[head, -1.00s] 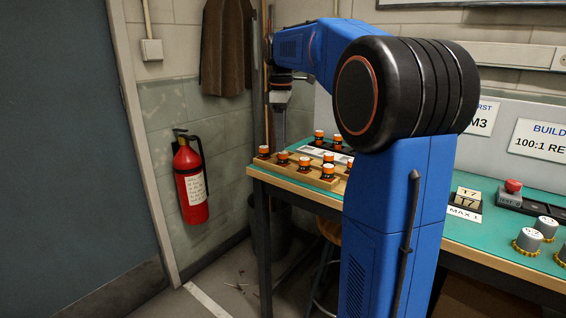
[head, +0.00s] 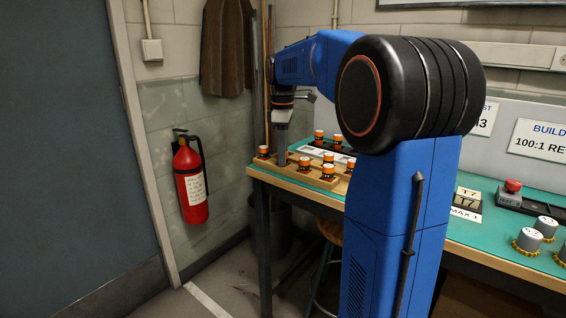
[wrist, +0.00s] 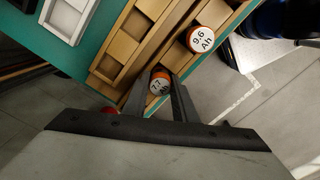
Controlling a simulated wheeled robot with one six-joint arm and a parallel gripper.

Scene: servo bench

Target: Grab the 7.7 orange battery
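The orange battery (wrist: 159,82) labelled 7.7 Ah shows in the wrist view, with a white top and an orange rim. It stands at the outer end of a wooden rack (wrist: 118,46). My gripper (wrist: 160,88) is over it, one dark finger on each side of its top. The fingers look open; whether they touch it is hard to tell. In the head view my gripper (head: 282,153) points down at the rack's front row and hides the battery there.
A battery (wrist: 201,39) labelled 9.6 Ah stands close by, to the upper right in the wrist view. Several other orange batteries (head: 328,172) stand on the rack. A pale tray (wrist: 69,17) lies on the green bench top. A fire extinguisher (head: 190,182) hangs on the wall left of the bench.

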